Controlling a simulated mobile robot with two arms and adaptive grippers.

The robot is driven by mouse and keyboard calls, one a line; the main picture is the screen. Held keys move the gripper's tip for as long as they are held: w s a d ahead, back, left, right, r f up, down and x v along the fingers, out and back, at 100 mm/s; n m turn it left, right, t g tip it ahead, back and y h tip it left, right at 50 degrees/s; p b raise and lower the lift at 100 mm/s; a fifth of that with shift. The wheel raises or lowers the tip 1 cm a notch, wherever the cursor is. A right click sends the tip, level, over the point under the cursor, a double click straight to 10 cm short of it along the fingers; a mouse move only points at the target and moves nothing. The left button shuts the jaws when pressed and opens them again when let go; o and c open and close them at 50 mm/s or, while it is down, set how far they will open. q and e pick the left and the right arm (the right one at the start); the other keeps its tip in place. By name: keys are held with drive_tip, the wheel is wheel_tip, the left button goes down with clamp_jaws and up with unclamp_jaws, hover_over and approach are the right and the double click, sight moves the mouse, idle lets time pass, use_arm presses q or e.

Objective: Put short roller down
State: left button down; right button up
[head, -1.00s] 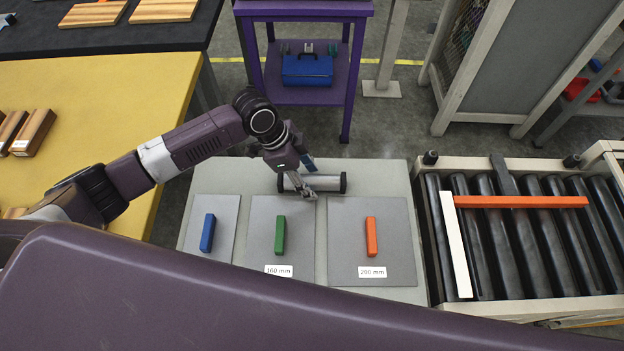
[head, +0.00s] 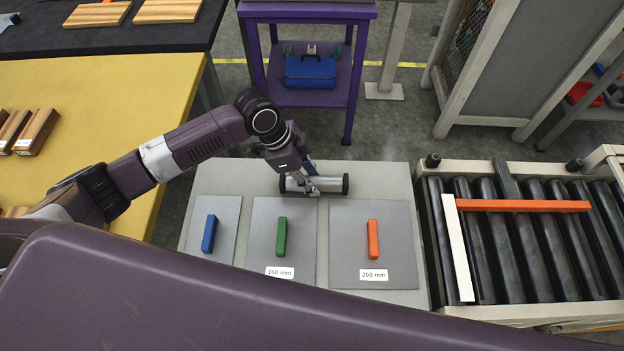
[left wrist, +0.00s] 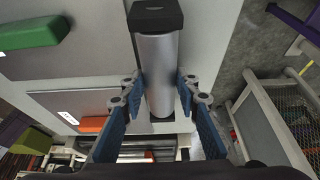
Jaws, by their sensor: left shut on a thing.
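The short roller (head: 330,184), a silver cylinder with black ends, lies sideways at the back edge of the grey table (head: 385,175). My left gripper (head: 308,186) comes down on it from above and is shut on it. In the left wrist view the roller (left wrist: 157,55) sits between the two blue fingers of the left gripper (left wrist: 160,82). I cannot tell whether the roller touches the table top or hangs just above it. My right gripper is not in view.
Grey plates carry a blue block (head: 209,234), a green block (head: 281,238) and an orange block (head: 373,239), with labels in front. A roller conveyor (head: 520,260) stands right, a yellow table (head: 100,110) left, and a purple stand (head: 310,12) behind.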

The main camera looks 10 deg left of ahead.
sight(311, 179)
use_arm(q)
wheel_tip(311, 179, up, 20)
drive_tip(key=b, duration=0.2)
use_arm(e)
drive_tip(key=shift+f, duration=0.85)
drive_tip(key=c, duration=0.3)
use_arm(q)
drive_tip(key=s+a+r+n+t+y, duration=0.1)
drive_tip(key=a+n, duration=0.3)
drive_tip(key=n, duration=0.4)
drive_tip(key=s+a+r+n+t+y, duration=0.1)
drive_tip(key=s+a+n+t+y, duration=0.1)
drive_tip(key=n, duration=0.5)
drive_tip(key=a+y, duration=0.1)
drive_tip(key=a, duration=0.1)
drive_tip(key=shift+a+n+t, duration=0.3)
drive_tip(key=shift+n, duration=0.1)
